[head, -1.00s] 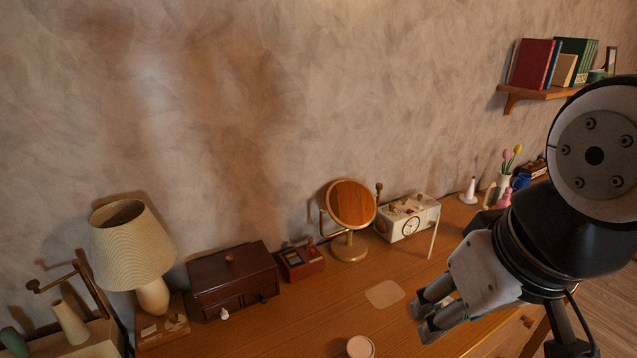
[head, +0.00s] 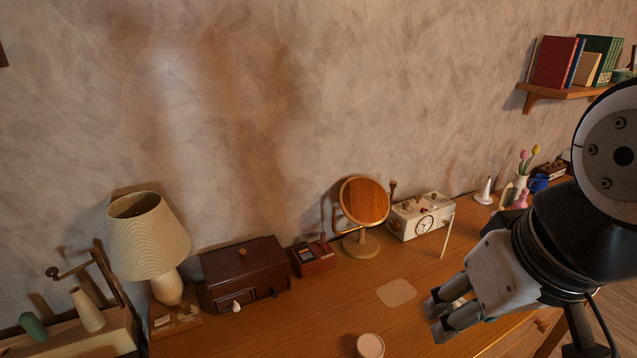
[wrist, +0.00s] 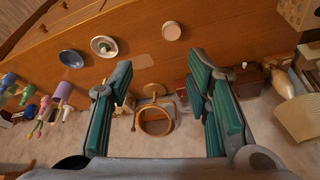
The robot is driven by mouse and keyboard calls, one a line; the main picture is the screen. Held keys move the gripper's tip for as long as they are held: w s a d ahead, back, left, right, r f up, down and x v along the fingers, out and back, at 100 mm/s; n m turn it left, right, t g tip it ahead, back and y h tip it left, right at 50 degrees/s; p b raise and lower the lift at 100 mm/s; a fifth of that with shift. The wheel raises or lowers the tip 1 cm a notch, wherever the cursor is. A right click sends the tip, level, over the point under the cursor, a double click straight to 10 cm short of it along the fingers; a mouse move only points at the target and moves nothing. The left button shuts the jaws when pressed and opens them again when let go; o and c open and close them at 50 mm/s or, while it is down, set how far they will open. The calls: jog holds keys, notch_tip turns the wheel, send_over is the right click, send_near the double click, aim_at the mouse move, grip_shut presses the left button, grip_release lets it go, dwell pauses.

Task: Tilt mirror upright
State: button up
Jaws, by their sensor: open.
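The round mirror (head: 364,203) stands on the wooden table near the wall, on a pale round base (head: 361,245). Its disc sits in a curved yoke with a knob at the right and leans back from vertical; its face shows a brown wood-like reflection. My gripper (head: 437,318) is at the lower right in the head view, in front of the mirror and apart from it. In the wrist view, the mirror (wrist: 155,121) shows between the two green-padded fingers of my gripper (wrist: 163,90), which are spread with nothing between them.
A dark wooden chest (head: 246,272) and a lamp (head: 147,240) are farther left. A pale square mat (head: 397,292) and a round lid (head: 370,345) lie in front.

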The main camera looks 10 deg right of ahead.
jog(key=shift+w, duration=0.15)
jog(key=c, duration=0.7)
jog(key=w+r+m, duration=0.1)
jog(key=w, duration=0.2)
jog(key=w+a+y+p, duration=0.1)
jog(key=w, duration=0.1)
jog(key=w+a+r+m+y, duration=0.1)
jog(key=w, duration=0.2)
jog(key=shift+w+a+r+m, duration=0.25)
jog(key=shift+w+r+m, duration=0.05)
jog(key=shift+w+r, duration=0.05)
grip_shut()
jog(key=m+t+p, duration=0.3)
jog(key=m+p, duration=0.1)
jog(key=m, duration=0.7)
send_over(371, 213)
jog(key=s+d, duration=0.4)
jog(key=s, duration=0.5)
notch_tip(371, 213, down, 10)
jog(key=shift+y, duration=0.3)
jog(key=x, duration=1.3)
jog(key=shift+s+a+f, duration=0.1)
jog(key=shift+a, duration=0.2)
